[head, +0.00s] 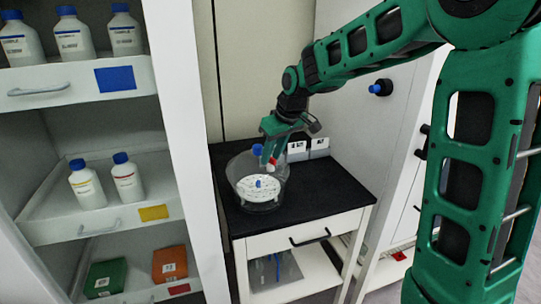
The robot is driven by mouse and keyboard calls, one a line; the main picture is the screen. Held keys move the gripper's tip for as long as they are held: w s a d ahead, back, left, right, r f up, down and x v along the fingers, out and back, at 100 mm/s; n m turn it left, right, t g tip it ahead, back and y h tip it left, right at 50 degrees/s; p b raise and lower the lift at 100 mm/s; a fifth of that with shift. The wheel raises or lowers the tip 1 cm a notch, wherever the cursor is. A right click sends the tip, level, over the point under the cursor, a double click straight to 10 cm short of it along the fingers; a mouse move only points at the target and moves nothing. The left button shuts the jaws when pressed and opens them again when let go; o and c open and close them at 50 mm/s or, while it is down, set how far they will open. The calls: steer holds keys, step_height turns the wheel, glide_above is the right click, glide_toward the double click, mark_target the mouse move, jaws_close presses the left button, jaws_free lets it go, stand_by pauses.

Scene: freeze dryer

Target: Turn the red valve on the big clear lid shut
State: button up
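The big clear lid (237,186) is a round see-through dome on the black top of a small white cart, with a white disc visible through it. The red valve (272,161) is a small red piece at the upper right of the lid. A blue knob (257,150) shows just left of it. My gripper (273,147) reaches down from the upper right, with its fingertips at or very near the red valve. The fingers partly hide the valve. I cannot tell whether they touch it or how far apart they are.
The cart's black top (325,190) is clear to the right of the lid. At left, a white shelf unit (185,150) holds bottles and boxes. A blue knob (380,87) sticks out from the white panel at right.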

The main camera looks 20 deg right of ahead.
jaws_close()
steer(key=shift+m, duration=0.4)
steer(key=m+h, duration=0.1)
steer(key=m, duration=0.1)
steer(key=shift+a+m, duration=0.15)
steer(key=shift+m, duration=0.15)
steer(key=m+h, duration=0.1)
steer(key=m, duration=0.3)
steer(key=shift+a+m+h, duration=0.2)
steer(key=shift+m+h, duration=0.1)
steer(key=shift+h, duration=0.1)
steer(key=m+h, duration=0.1)
steer(key=m, duration=0.3)
steer(key=shift+w+m, duration=0.1)
steer(key=shift+m, duration=0.2)
steer(key=m+g, duration=0.1)
steer(key=m, duration=0.1)
steer(key=m+g+h, duration=0.1)
steer(key=m, duration=0.2)
steer(key=shift+w+a, duration=0.1)
steer(key=shift+m+h, duration=0.3)
steer(key=shift+m, duration=0.1)
